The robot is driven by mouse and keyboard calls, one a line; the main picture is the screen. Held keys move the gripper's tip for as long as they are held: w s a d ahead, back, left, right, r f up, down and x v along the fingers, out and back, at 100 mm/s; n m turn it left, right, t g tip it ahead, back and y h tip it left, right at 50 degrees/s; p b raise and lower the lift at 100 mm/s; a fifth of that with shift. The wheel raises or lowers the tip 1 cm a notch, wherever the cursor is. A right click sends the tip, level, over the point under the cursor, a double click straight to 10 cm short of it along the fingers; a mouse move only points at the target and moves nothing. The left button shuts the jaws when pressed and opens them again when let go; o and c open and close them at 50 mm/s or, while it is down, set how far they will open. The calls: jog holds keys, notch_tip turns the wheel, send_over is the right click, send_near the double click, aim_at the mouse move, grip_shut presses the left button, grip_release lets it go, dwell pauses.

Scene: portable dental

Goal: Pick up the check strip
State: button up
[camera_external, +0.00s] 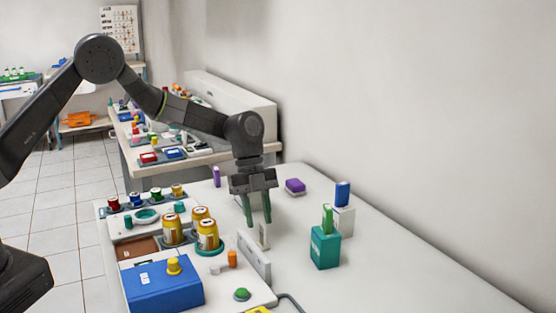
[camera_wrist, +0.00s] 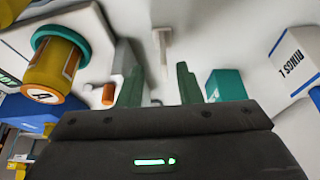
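A small pale upright piece (camera_external: 264,237), which looks like the check strip, stands on the white table just below my fingertips in the external view. In the wrist view a narrow pale strip (camera_wrist: 163,52) shows ahead, between the lines of the two fingers. My gripper (camera_external: 258,222) points down with its green fingers apart and nothing visible between them. The fingers also show spread in the wrist view (camera_wrist: 160,85). I cannot tell whether a finger touches the strip.
A grey upright plate (camera_external: 254,260) and yellow-orange jars (camera_external: 207,236) stand left of the gripper. A teal box (camera_external: 325,248) and a white box with a blue top (camera_external: 344,218) stand to its right. A purple block (camera_external: 295,187) lies behind. The table's front right is clear.

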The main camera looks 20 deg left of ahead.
aim_at(262, 225)
jog(key=x, duration=0.2)
jog(key=p+x, duration=0.1)
jog(key=shift+s+d+f, duration=0.15)
jog(key=shift+d+f, duration=0.05)
jog(key=shift+d, duration=0.2)
jog(key=shift+s+d+f, duration=0.15)
jog(key=shift+f, duration=0.4)
grip_shut()
